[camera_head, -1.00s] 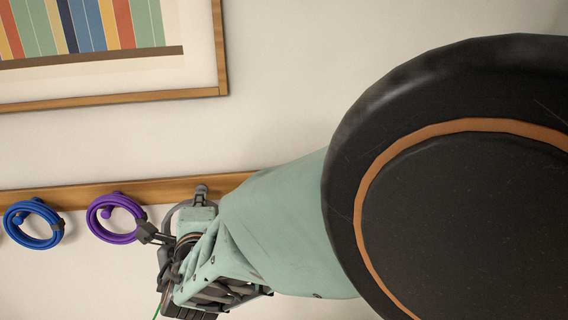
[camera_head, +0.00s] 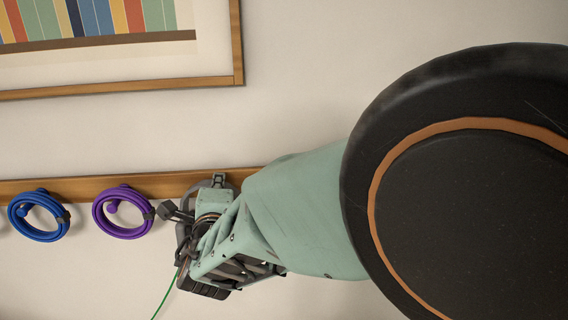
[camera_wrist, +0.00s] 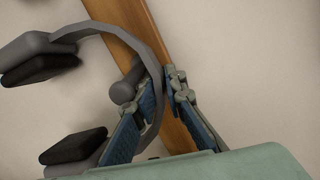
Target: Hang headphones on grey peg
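The grey headphones (camera_wrist: 144,36) show in the wrist view, with black pads on their ear cups at the left and lower left. My gripper (camera_wrist: 163,82) has its blue-padded fingers on either side of the headband, close to it, and looks shut on it. The grey peg (camera_wrist: 123,92) sticks out from the wooden rail, and in this view it lies inside the headband's curve. I cannot tell whether the band touches the peg. In the head view my gripper (camera_head: 188,225) is at the rail, right of the purple coil, and hides most of the headphones.
A wooden rail (camera_head: 90,188) runs along the wall. A blue coil (camera_head: 20,226) and a purple coil (camera_head: 103,224) hang on it at the left, the purple one close to my gripper. A framed striped picture (camera_head: 237,50) hangs above. A thin green line (camera_head: 166,292) shows below my gripper.

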